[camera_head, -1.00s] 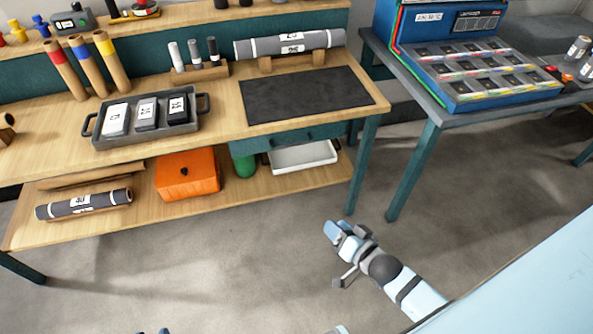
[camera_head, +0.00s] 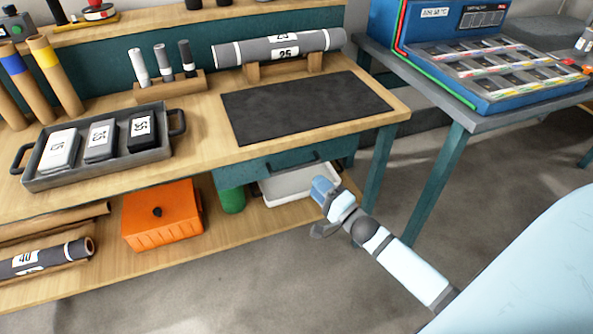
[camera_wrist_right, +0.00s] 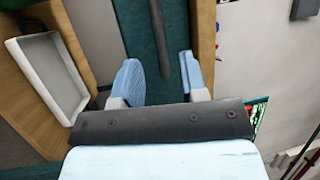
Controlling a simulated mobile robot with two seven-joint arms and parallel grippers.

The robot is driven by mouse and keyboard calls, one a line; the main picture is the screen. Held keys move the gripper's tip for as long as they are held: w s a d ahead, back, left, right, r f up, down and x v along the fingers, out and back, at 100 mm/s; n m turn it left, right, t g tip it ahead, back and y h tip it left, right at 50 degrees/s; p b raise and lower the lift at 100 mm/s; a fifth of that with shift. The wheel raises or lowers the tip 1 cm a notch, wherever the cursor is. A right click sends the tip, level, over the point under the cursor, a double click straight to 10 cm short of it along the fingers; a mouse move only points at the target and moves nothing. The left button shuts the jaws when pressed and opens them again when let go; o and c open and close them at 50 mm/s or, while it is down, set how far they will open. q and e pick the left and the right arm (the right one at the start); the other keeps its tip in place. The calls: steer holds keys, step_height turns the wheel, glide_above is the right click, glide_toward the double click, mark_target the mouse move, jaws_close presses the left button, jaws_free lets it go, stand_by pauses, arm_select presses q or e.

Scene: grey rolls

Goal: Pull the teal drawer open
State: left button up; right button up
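The teal drawer (camera_head: 262,168) sits under the workbench top, below the black mat, and looks shut. Its dark bar handle (camera_head: 294,163) runs along the front. In the right wrist view the teal front (camera_wrist_right: 140,30) fills the upper middle, and the handle (camera_wrist_right: 160,38) shows as a dark bar ahead of the fingers. My right gripper (camera_head: 324,190) is just in front of and below the drawer's right part. In the wrist view its two blue fingers (camera_wrist_right: 160,78) are apart with nothing between them, and the handle's end lies just beyond their gap. My left gripper is not in view.
The workbench top (camera_head: 200,120) overhangs the drawer. A white tray (camera_head: 290,186), a green cylinder (camera_head: 232,200) and an orange box (camera_head: 160,215) stand on the lower shelf. A teal table leg (camera_head: 378,165) is right of my gripper. The floor in front is clear.

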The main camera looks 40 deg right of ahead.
mark_target(297, 166)
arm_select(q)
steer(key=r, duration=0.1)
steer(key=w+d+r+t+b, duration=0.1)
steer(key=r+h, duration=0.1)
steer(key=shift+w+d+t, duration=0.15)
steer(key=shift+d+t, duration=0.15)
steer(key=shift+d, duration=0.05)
arm_select(e)
steer(key=x, duration=0.8)
steer(key=shift+w, duration=0.35)
jaws_close()
